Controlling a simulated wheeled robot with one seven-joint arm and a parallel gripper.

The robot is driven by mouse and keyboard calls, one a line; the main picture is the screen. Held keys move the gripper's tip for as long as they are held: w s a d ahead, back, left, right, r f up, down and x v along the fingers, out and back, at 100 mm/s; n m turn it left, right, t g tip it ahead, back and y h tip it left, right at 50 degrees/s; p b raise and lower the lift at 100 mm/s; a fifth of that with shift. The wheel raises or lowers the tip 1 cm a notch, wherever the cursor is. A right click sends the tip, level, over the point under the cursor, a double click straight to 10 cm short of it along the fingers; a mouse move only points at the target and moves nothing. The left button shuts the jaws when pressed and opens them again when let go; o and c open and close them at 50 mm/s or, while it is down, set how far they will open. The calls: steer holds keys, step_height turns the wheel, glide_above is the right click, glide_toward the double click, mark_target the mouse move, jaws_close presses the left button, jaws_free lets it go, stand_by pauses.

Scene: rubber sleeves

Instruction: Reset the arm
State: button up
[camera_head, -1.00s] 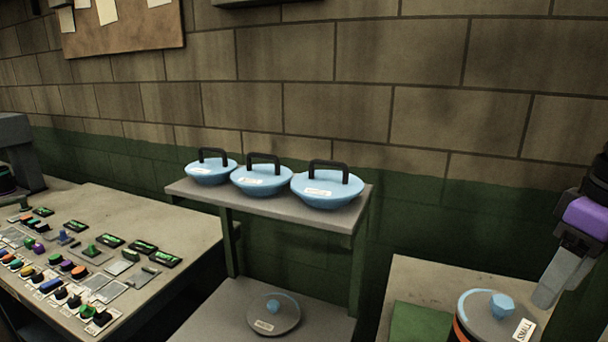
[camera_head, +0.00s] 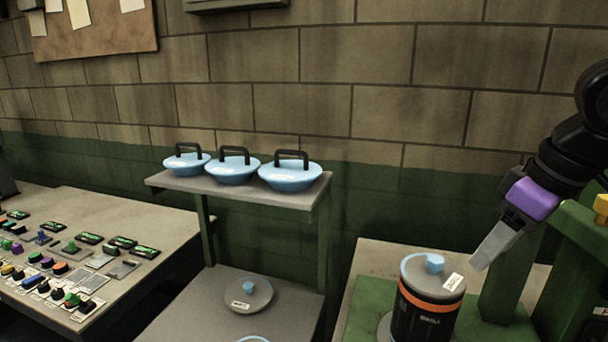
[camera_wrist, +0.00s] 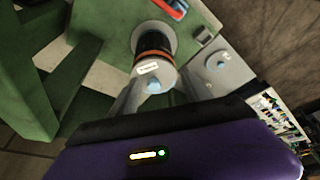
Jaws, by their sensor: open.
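My gripper (camera_head: 482,262) is on the right of the head view, with a purple band and pale grey fingers pointing down and left. It is open and empty. It hangs above and to the right of a black canister (camera_head: 424,318) with an orange band, a grey lid and a blue knob, and does not touch it. In the wrist view the gripper's fingers (camera_wrist: 160,98) stand apart, with the canister (camera_wrist: 152,45) beyond and between them.
Three light-blue handled lids (camera_head: 290,178) sit on a raised shelf (camera_head: 245,195). A grey lid with a blue knob (camera_head: 248,294) lies on the surface below. A bench with several small coloured parts (camera_head: 135,215) is at left. A green stand (camera_head: 510,290) is beside the canister.

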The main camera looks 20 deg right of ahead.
steer(key=w+a+r+t+y, duration=0.4)
steer(key=w+a+r+t, duration=0.1)
steer(key=r+t, duration=0.4)
steer(key=w+a+r+t+y, duration=0.3)
steer(key=w+a+r+t, duration=0.3)
steer(key=r+t, duration=0.25)
steer(key=s+d+f+m+t+h, duration=0.1)
steer(key=s+f+m+h, duration=0.6)
steer(key=f, duration=0.4)
steer(key=s+d+f+m+h, duration=0.1)
steer(key=s+f+m+h, duration=0.45)
steer(key=f+h, duration=0.35)
steer(key=s+a+f+n+g+y, duration=0.2)
steer(key=s+a+f+n, duration=0.1)
steer(key=s+f, duration=0.5)
steer(key=s+a+f+n+g+y, duration=0.3)
steer(key=s+f, duration=0.4)
steer(key=s, duration=0.3)
steer(key=s+a+f+n+g+y, duration=0.2)
steer(key=s+a+f, duration=0.3)
steer(key=s+f, duration=0.3)
steer(key=shift+s+f+n+y, duration=0.35)
steer(key=shift+s+n+y, duration=0.25)
steer(key=shift+n+y, duration=0.1)
